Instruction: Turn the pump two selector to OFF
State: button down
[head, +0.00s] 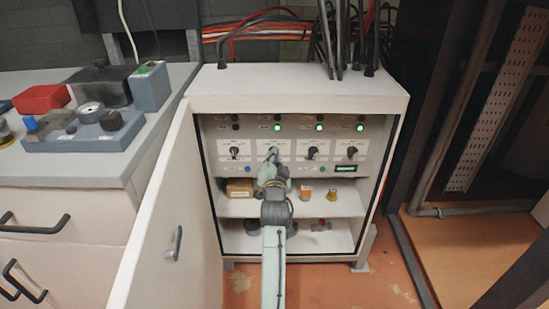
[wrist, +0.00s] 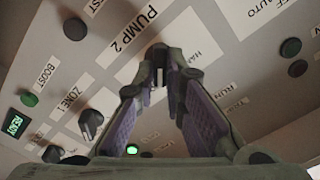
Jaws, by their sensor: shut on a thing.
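The pump two selector (wrist: 157,52) is a small dark knob on a white plate, beside the label "PUMP 2" (wrist: 133,30) in the wrist view. My gripper (wrist: 160,75) has its two purple-padded fingers around this knob, with the tips closed on it. In the head view, my gripper (head: 272,160) reaches into the open cabinet to the second selector from the left and covers most of it. The fingers hide much of the knob's plate, so I cannot tell for sure which position its pointer shows.
The cabinet door (head: 160,220) stands open at the left. Other selectors (head: 312,152) sit in the same row, below indicator lamps, three lit green. A shelf below holds a small box (head: 239,189) and canisters (head: 305,193). A zone selector (wrist: 90,122) is left of my fingers.

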jog(key=shift+a+r+n+p, duration=0.1)
jog(key=shift+n+p, duration=0.15)
jog(key=shift+n, duration=1.75)
jog(key=shift+a+r+n+p, duration=0.1)
jog(key=shift+n+p, duration=0.1)
jog(key=shift+n, duration=1.8)
jog(key=c, duration=1.7)
grip_release()
jog(key=shift+f, duration=0.15)
jog(key=shift+o, duration=0.2)
notch_tip(320, 180, up, 10)
jog(key=shift+r, duration=0.1)
